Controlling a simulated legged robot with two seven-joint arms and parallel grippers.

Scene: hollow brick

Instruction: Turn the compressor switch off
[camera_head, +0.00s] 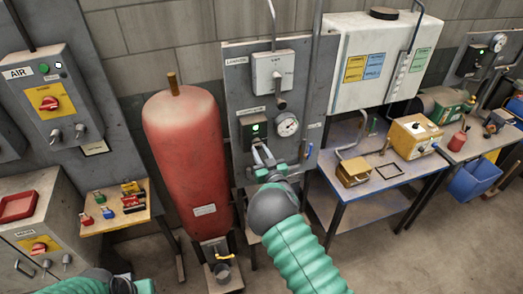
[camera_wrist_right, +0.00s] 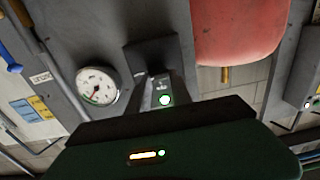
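The compressor switch (camera_head: 254,130) is a small dark box with a lit green lamp on the grey wall panel, right of the red tank. My right gripper (camera_head: 263,155) is right at the box's lower part, its two pale fingers slightly apart. The fingers cover the switch's lower part, so its handle and any contact are hidden. In the right wrist view, which is turned upside down, the switch box (camera_wrist_right: 152,57) and a green lamp (camera_wrist_right: 165,100) show beyond my gripper's dark body. My left gripper (camera_head: 132,286) is only partly in view at the bottom left; its fingers do not show.
A round gauge (camera_head: 287,125) sits just right of the switch, and a white lever box (camera_head: 273,70) is above it. The red tank (camera_head: 185,145) stands close on the left. A blue-framed workbench (camera_head: 345,200) is on the right. An AIR control box (camera_head: 50,95) is far left.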

